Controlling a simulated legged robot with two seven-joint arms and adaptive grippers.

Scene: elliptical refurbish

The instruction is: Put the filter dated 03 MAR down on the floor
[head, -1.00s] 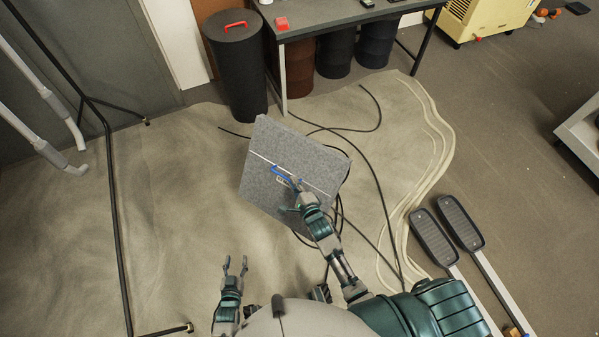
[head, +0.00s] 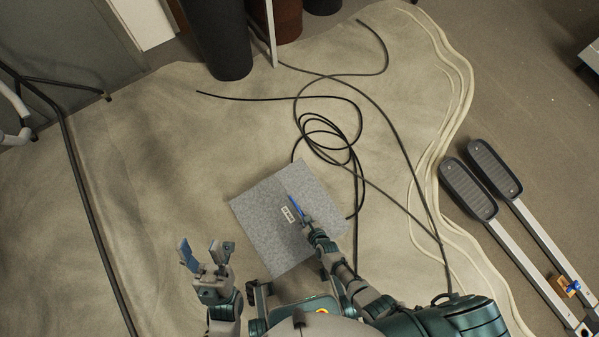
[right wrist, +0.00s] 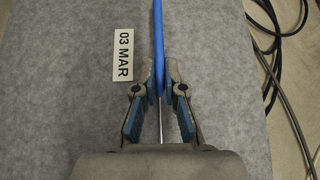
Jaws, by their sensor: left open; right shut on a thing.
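The filter (head: 270,220) is a grey square felt-like panel with a white label and a blue strip handle. In the right wrist view the filter (right wrist: 60,90) fills most of the picture and its label (right wrist: 123,54) reads 03 MAR. My right gripper (head: 300,214) is shut on the blue handle (right wrist: 159,35) at the panel's middle. The panel lies about flat, face up; whether it touches the floor (head: 150,150) I cannot tell. My left gripper (head: 206,252) is open and empty, left of the panel.
Black cables (head: 335,130) lie looped just beyond the filter and run along its right side. Two pedals (head: 468,190) on rails stand to the right. A dark bin (head: 220,45) stands at the back. A dark frame bar (head: 85,200) runs down the left. Sandy floor between is clear.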

